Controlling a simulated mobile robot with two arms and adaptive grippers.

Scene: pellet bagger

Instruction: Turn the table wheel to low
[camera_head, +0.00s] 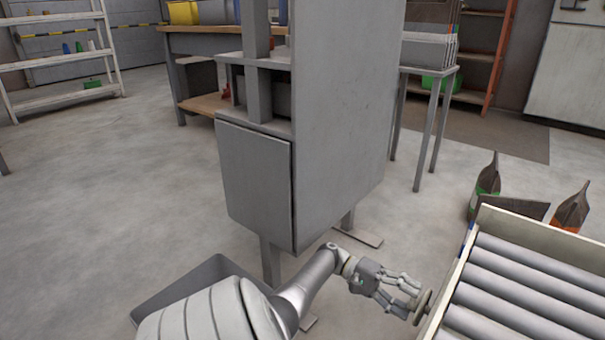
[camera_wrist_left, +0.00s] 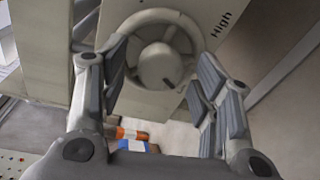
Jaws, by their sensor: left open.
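The table wheel (camera_wrist_left: 157,62) is a grey round handwheel with a thick rim and a domed hub, mounted on a beige panel. A small dark mark sits on the hub's lower right. The word "High" (camera_wrist_left: 222,22) is printed on the panel, upper right of the wheel; I cannot see a "low" label. In the head view the wheel (camera_head: 422,306) shows edge-on at the left end of the roller table (camera_head: 462,262). My left gripper (camera_head: 411,294) is open, its fingers on either side of the wheel; contact is unclear. My right gripper is not in view.
Open floor lies to the left.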

